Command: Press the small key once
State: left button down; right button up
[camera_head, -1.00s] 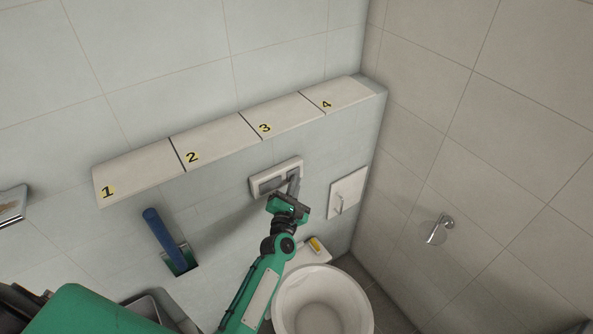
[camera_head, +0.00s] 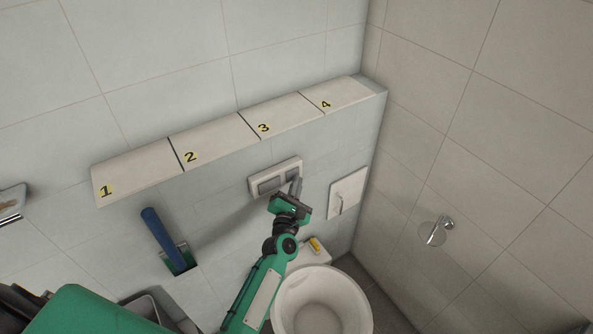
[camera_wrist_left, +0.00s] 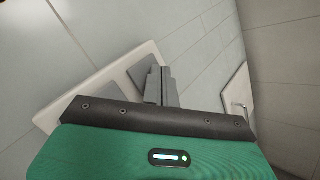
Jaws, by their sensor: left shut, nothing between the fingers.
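A white flush plate (camera_head: 254,187) with two grey keys is set in the wall below the ledge. The large key (camera_head: 270,184) is on the left and the small key (camera_head: 292,174) on the right. In the left wrist view the plate (camera_wrist_left: 92,84) lies beyond my gripper, with the small key (camera_wrist_left: 140,70) partly hidden behind the fingers. My left gripper (camera_head: 296,184) is shut and empty, its fingertips at the lower right of the plate, in front of the small key. The fingers also show in the left wrist view (camera_wrist_left: 160,84). I cannot tell if they touch the key. My right gripper is out of view.
A toilet bowl (camera_head: 321,304) stands below my left arm. A white wall panel with a handle (camera_head: 348,194) is right of the plate. A blue-handled brush (camera_head: 160,229) sits in a wall recess to the left. The numbered ledge (camera_head: 215,141) runs above.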

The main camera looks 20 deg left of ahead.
pick_arm(q)
jog(key=shift+s+d, duration=0.35)
jog(key=shift+s, duration=0.05)
jog(key=s+d, duration=0.1)
jog(key=d, duration=0.1)
jog(key=s+d, duration=0.2)
dwell(0.4)
dwell(0.7)
